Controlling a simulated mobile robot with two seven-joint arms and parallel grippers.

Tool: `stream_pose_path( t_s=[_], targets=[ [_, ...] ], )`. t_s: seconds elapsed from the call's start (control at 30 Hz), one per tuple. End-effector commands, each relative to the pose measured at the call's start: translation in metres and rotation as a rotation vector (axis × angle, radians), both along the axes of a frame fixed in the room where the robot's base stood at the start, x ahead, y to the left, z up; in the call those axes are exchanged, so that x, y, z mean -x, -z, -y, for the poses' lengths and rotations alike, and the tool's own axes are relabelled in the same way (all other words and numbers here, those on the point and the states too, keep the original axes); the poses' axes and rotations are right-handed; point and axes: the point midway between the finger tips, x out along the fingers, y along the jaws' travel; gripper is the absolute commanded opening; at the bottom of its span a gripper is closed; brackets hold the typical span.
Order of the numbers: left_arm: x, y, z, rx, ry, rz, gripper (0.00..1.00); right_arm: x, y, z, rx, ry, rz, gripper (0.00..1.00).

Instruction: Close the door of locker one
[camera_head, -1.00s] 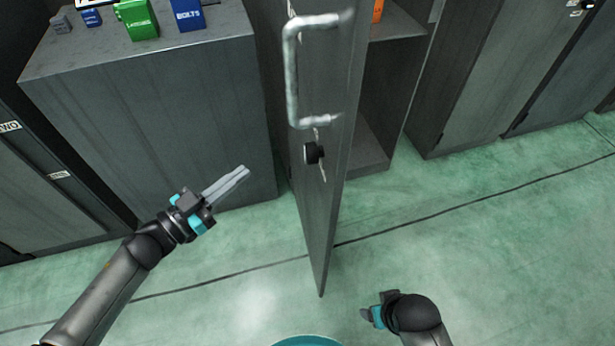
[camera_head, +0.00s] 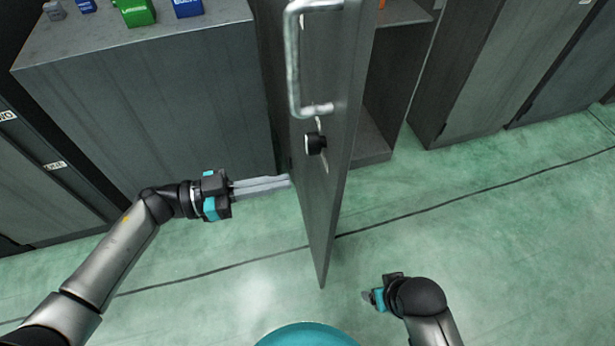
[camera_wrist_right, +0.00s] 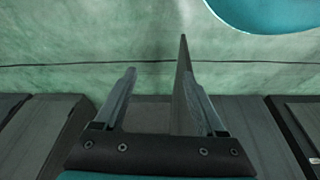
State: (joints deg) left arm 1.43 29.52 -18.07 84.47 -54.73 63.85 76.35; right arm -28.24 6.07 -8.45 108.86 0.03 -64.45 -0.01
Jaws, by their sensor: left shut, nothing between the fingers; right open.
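The grey locker door (camera_head: 328,185) stands open in the middle of the head view, seen nearly edge-on, with a metal handle (camera_head: 293,65) and a black lock knob (camera_head: 316,144) on its left face. My left gripper (camera_head: 289,181) is shut and empty. Its fingertips are at the door's left face, below the knob; I cannot tell whether they touch. My right gripper (camera_head: 369,297) is low, to the right of the door's lower end. In the right wrist view it is open (camera_wrist_right: 160,82), and the door (camera_wrist_right: 183,85) shows as a thin upright edge between its fingers, farther away.
The open locker interior (camera_head: 385,110) with shelves is right of the door. A grey cabinet (camera_head: 150,110) at left carries a green box (camera_head: 134,10) and a blue box (camera_head: 187,8). More closed lockers (camera_head: 490,75) stand at right. The green floor (camera_head: 480,250) at front right is clear.

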Motion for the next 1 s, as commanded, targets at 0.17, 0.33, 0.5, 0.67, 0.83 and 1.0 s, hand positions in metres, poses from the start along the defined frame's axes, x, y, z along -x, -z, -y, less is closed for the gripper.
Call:
stream_pose_path(
  t_s=[0.17,0.33,0.5,0.67,0.83,1.0],
  targets=[
    [-0.008,0.001,0.034,0.002,0.001,0.003,0.00,-0.008,-0.016,0.000,-0.003,0.001,0.030,0.72],
    [-0.013,0.001,0.051,0.001,0.000,0.002,0.00,-0.012,-0.029,-0.001,-0.005,0.001,0.047,0.72],
    [-0.015,0.000,0.058,0.002,0.000,0.001,0.00,-0.013,-0.035,-0.001,-0.006,0.002,0.056,0.72],
    [-0.015,0.000,0.060,0.000,0.000,0.001,0.00,-0.013,-0.037,-0.001,-0.006,0.002,0.057,0.72],
    [-0.015,0.000,0.059,0.000,0.000,0.001,0.00,-0.013,-0.037,-0.001,-0.006,0.002,0.057,0.72],
    [-0.015,-0.001,0.060,0.001,-0.003,0.000,0.00,-0.013,-0.037,-0.001,-0.006,0.002,0.057,0.72]
  ],
)
